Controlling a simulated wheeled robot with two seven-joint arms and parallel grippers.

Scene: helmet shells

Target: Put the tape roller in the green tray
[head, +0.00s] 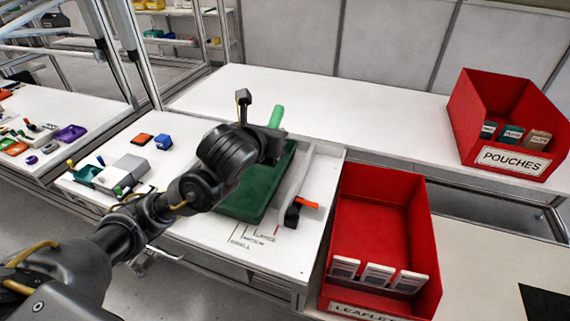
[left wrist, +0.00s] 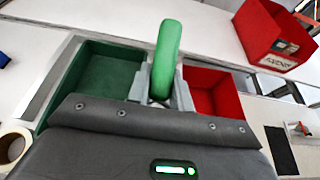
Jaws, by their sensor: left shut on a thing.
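My left gripper (head: 272,145) is shut on a bright green, rounded handle (head: 277,116), which appears to be the tape roller. In the left wrist view the tape roller (left wrist: 167,52) stands up between the fingers (left wrist: 160,88); its lower end is hidden by the gripper. The dark green tray (head: 243,200) lies on the white bench, partly hidden by my left arm. In the left wrist view the tray (left wrist: 105,72) is left of the held thing, and the gripper is above the bench near the tray's right side. My right gripper is not in view.
A red leaflets bin (head: 375,215) is right of the tray, and a red pouches bin (head: 500,105) stands at the back right. A black and orange tool (head: 298,210) lies beside the tray. A white roll (left wrist: 12,147) shows at the left wrist view's edge. The back bench is mostly clear.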

